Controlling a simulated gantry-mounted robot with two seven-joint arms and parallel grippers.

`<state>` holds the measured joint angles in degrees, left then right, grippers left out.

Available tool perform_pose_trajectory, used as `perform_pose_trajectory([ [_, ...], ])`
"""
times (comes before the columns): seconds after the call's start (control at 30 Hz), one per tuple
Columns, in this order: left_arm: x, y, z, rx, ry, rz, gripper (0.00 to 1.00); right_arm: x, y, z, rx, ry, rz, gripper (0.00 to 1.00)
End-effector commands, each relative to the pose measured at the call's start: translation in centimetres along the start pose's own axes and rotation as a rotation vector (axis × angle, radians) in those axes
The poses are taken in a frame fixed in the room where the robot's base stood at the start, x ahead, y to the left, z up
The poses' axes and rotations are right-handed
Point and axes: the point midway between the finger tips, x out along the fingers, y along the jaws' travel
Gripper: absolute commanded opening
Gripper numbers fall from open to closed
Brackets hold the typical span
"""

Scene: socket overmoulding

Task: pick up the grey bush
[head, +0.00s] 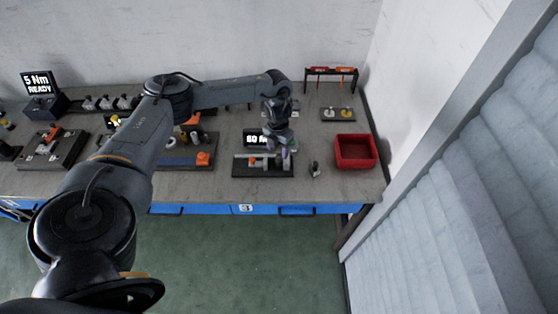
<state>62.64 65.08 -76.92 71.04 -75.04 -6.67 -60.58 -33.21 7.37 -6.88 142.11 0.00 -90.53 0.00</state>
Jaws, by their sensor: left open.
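My left gripper (285,158) points down over the right part of a dark fixture plate (240,172), its fingers apart. No part is clearly visible between the fingers. The grey bush is too small to single out with certainty. A small grey and dark piece (315,169) stands on the table just right of the fixture, apart from the gripper. The gripper hides part of the fixture. My right gripper is not in view.
A red bin (355,151) stands at the table's right end. A rack with red and orange tools (331,71) stands behind. A display (256,139) stands behind the fixture. Other fixtures and a "5 Nm READY" screen (38,83) lie left. My arm spans the table.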

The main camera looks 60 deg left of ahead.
Motion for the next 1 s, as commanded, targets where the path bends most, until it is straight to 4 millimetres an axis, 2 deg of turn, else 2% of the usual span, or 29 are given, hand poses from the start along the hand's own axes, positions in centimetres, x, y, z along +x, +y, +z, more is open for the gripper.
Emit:
perform_pose_trajectory([
  [0.1, 1.7, -0.1, 0.2, 0.001, 0.002, 0.001, 0.54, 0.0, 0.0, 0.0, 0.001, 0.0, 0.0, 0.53],
  [0.23, 3.0, 0.0, 0.2, 0.0, 0.0, 0.0, 0.54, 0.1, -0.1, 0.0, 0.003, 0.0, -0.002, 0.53],
  [0.57, 3.5, 0.0, 0.2, 0.001, -0.001, 0.0, 0.54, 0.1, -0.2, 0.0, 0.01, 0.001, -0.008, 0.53],
  [0.83, 3.5, 0.0, 0.2, 0.0, -0.001, 0.0, 0.14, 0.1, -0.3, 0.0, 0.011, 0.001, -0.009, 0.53],
  [1.0, 3.4, 0.0, 0.3, 0.0, -0.001, 0.0, 0.12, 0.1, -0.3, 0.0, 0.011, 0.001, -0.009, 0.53],
])
